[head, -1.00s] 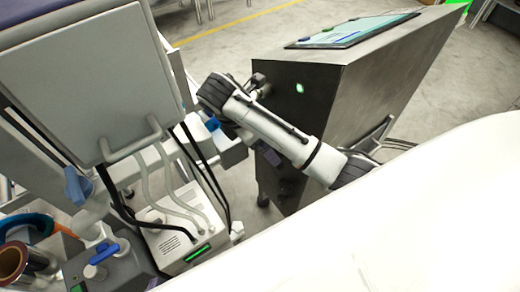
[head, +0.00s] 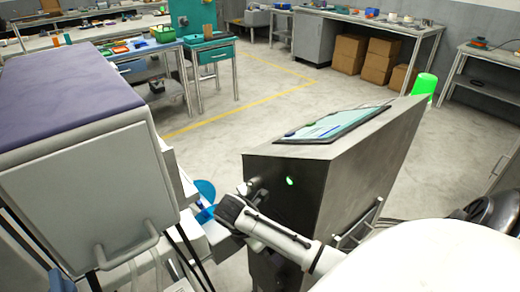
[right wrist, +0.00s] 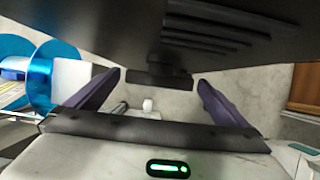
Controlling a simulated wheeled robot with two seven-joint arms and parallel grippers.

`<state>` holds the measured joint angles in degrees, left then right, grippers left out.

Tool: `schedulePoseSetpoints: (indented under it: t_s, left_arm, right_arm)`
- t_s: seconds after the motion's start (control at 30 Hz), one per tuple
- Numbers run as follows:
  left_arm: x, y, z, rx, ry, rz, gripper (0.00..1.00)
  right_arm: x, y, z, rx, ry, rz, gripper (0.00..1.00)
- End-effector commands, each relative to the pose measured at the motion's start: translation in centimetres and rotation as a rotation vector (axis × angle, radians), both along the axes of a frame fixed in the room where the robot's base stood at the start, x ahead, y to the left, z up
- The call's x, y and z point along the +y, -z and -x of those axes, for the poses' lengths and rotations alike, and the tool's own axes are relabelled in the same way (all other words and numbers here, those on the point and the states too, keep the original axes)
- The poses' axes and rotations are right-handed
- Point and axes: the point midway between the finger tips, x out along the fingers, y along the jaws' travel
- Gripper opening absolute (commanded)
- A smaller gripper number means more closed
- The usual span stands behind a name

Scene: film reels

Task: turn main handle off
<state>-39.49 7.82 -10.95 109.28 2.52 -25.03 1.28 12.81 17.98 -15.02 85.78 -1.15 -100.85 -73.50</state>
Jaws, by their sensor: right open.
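The dark console (head: 345,170) has a sloped top with a screen and a lit green spot on its front. A small dark knob-like part (head: 252,187) stands out at its left side; I cannot tell whether it is the main handle. A blue handle (head: 62,281) shows partly at the lower left edge of the head view. My right arm reaches left along the console front. In the right wrist view my right gripper (right wrist: 160,82) is open, with nothing held between its fingers. A dark bar (right wrist: 158,78) lies beyond and between the fingertips. My left gripper is not in view.
A grey machine with a purple top (head: 70,95) stands close on the left. A blue reel (right wrist: 45,75) is left of the right gripper. A dark slotted panel (right wrist: 220,30) hangs over it. Open floor (head: 215,125) lies behind the console, with benches further back.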

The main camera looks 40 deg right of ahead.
Motion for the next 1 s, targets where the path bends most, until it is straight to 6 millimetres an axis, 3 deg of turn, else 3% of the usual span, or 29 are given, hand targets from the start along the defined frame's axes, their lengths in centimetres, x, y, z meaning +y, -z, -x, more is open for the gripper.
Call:
schedulePoseSetpoints:
  t_s: [0.2, 0.43, 0.77, 1.0]
  left_arm:
    - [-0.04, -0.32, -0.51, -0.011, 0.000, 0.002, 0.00]
    - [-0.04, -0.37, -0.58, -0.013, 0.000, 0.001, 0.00]
    - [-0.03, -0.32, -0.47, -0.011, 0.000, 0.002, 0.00]
    - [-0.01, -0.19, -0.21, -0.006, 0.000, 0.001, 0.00]
  right_arm:
    - [-0.03, 0.06, 0.01, 0.000, 0.000, 0.000, 1.00]
    - [-0.01, 0.05, 0.02, 0.000, 0.000, 0.000, 0.64]
    - [0.03, 0.09, 0.26, -0.044, -0.002, 0.006, 0.64]
    - [0.06, 0.17, 0.81, -0.190, -0.004, 0.021, 0.64]
